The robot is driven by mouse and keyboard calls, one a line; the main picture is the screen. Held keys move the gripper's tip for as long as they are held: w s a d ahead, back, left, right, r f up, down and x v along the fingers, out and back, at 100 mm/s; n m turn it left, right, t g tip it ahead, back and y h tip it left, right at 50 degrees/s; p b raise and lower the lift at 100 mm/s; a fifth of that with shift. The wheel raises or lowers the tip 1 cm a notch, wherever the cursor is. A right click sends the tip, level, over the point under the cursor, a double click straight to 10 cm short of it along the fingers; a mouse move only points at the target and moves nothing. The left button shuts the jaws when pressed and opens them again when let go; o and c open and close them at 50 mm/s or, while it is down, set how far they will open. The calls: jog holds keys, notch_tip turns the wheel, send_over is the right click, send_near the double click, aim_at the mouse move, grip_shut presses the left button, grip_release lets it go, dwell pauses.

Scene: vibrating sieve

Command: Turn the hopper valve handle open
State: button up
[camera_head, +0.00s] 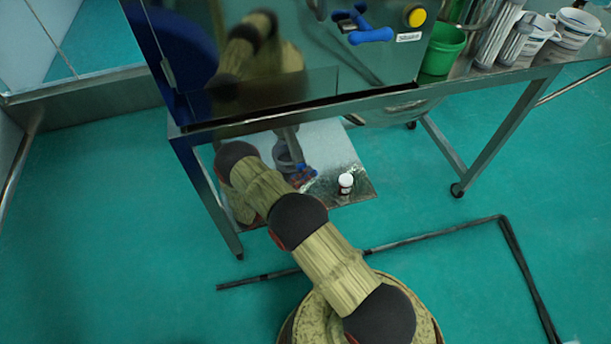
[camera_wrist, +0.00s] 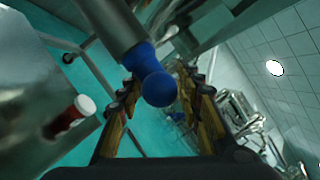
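In the wrist view, a blue rounded handle (camera_wrist: 158,88) sits at the end of a grey metal cylinder (camera_wrist: 105,22), with a blue collar between them. My gripper (camera_wrist: 163,92) is open, with one finger on each side of the blue handle. Small gaps show between the handle and the fingers, so they look apart from it. In the head view, a small blue part (camera_head: 307,170) shows below the machine beside a grey pipe. My gripper cannot be made out clearly there, behind my arm.
A small bottle with a white cap (camera_head: 345,182) stands on the metal lower plate (camera_head: 365,190); it also shows in the wrist view (camera_wrist: 72,115). The metal table frame (camera_head: 205,190) is close around my arm. A green bucket (camera_head: 442,50) and white tubs stand on the table at right.

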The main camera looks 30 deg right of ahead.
jog(key=shift+c, duration=1.2)
grip_shut()
